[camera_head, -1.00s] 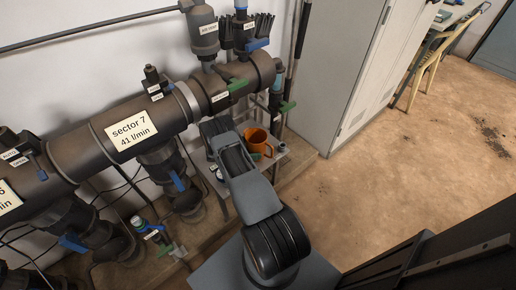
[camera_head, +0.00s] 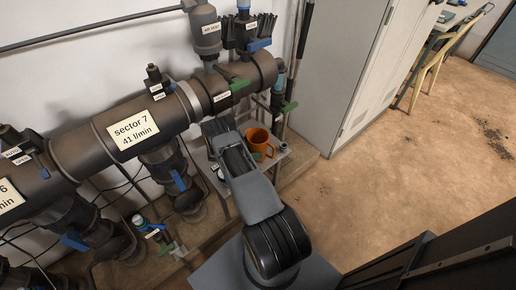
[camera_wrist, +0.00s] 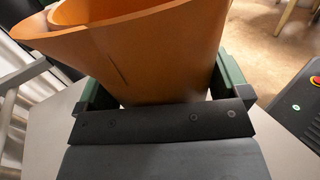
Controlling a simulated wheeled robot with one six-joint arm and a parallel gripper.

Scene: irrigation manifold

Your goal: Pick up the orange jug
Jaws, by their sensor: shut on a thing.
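The orange jug (camera_head: 259,141) is at the small grey stand under the right end of the pipe in the head view. It fills the top middle of the wrist view (camera_wrist: 160,60), with its wide rim and flared lip toward the upper left. My gripper (camera_wrist: 162,84) is shut on the jug, one green finger on each side of its body. I cannot tell whether the jug's base touches the stand.
The grey stand (camera_head: 289,157) holds small items beside the jug. The big pipe (camera_head: 85,150) with valves runs along the wall at the left. A grey cabinet (camera_head: 345,70) stands right of the stand. The brown floor (camera_head: 400,170) at the right is open.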

